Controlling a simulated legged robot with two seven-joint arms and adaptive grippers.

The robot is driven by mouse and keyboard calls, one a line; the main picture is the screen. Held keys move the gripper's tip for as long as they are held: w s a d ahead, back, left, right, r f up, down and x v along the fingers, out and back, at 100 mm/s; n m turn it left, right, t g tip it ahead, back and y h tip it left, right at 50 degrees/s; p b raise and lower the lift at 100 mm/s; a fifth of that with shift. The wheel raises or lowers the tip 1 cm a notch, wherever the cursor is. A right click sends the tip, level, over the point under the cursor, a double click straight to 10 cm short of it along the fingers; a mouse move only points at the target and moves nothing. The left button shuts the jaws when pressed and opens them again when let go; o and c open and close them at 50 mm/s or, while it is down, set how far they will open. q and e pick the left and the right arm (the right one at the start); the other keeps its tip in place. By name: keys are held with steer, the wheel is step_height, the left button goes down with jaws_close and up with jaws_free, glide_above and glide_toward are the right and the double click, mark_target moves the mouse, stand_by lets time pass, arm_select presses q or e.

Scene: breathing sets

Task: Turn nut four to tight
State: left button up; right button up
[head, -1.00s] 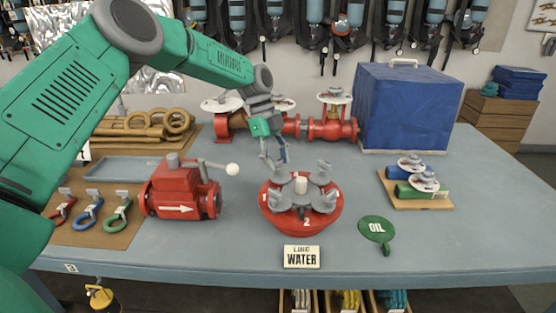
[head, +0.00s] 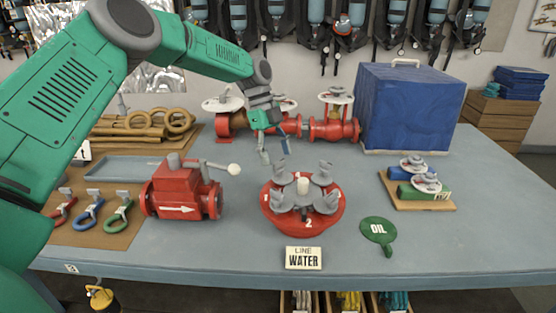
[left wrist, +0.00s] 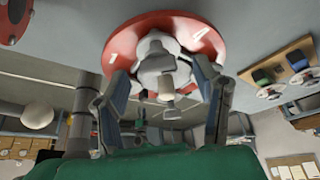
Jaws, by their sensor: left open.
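A red round base (head: 300,229) carries several grey wing nuts around a pale centre post (head: 302,186). Numerals 1 and 2 show on its rim in the head view; 1 and 4 show in the left wrist view. The back-left wing nut (head: 282,174) is closest to my left gripper (head: 275,156), which hangs open just above and behind it, empty. In the left wrist view, the open fingers (left wrist: 160,77) stand either side of a grey nut (left wrist: 158,64), apart from it as far as I can see. I cannot tell for certain which nut is four. My right gripper is out of view.
A red valve (head: 181,190) with a white-knobbed lever stands left of the base. Red pipework (head: 333,130) and a blue covered box (head: 407,108) are behind. A green OIL tag (head: 377,231) and a WATER sign (head: 303,258) lie in front.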

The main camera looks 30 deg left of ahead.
arm_select(q)
steer(key=v, duration=1)
steer(key=shift+a, duration=0.2)
steer(key=shift+w, duration=0.1)
steer(key=shift+f, duration=0.15)
